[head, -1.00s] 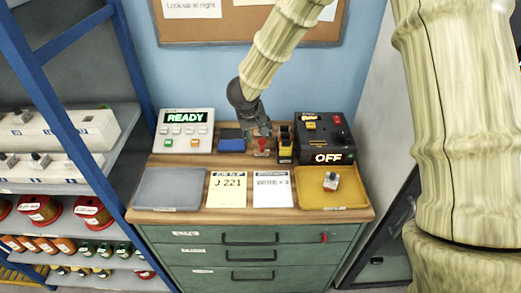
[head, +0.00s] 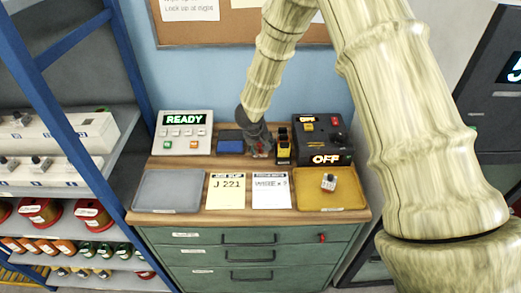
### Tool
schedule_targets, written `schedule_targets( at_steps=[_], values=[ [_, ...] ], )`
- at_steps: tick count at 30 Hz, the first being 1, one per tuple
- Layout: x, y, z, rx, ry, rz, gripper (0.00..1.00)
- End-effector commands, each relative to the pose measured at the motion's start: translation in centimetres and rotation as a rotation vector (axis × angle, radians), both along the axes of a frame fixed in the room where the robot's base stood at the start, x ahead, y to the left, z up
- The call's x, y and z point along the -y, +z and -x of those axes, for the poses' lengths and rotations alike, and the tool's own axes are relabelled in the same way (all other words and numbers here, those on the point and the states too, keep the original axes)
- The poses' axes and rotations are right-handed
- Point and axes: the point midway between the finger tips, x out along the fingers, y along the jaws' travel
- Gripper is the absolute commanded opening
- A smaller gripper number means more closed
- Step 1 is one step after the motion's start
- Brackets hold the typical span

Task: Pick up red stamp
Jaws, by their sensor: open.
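The red stamp (head: 260,148) stands on the wooden bench top, right of the blue pad box. Only a little of its red shows now, because my gripper (head: 259,153) is down around or just in front of it. My gripper is dark grey and points downward, with its jaws open. I cannot tell whether the fingers touch the stamp.
The blue ink pad (head: 230,146) sits close to the left, and a black and yellow holder (head: 284,150) close to the right.

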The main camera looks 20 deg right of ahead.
Motion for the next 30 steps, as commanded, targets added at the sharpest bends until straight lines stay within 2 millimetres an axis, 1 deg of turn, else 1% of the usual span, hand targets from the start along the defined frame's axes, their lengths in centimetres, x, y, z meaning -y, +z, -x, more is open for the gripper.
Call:
schedule_targets(
  at_steps=[7, 15, 26, 30],
  values=[
    [0.02, -0.1, -0.03, 0.0, 0.0, -0.001, 0.52],
    [0.01, -0.09, -0.02, 0.0, 0.0, -0.001, 0.03],
    [0.04, -0.08, 0.01, -0.001, 0.0, 0.0, 0.02],
    [0.03, 0.55, -0.06, 0.002, -0.001, -0.002, 0.02]
  ],
)
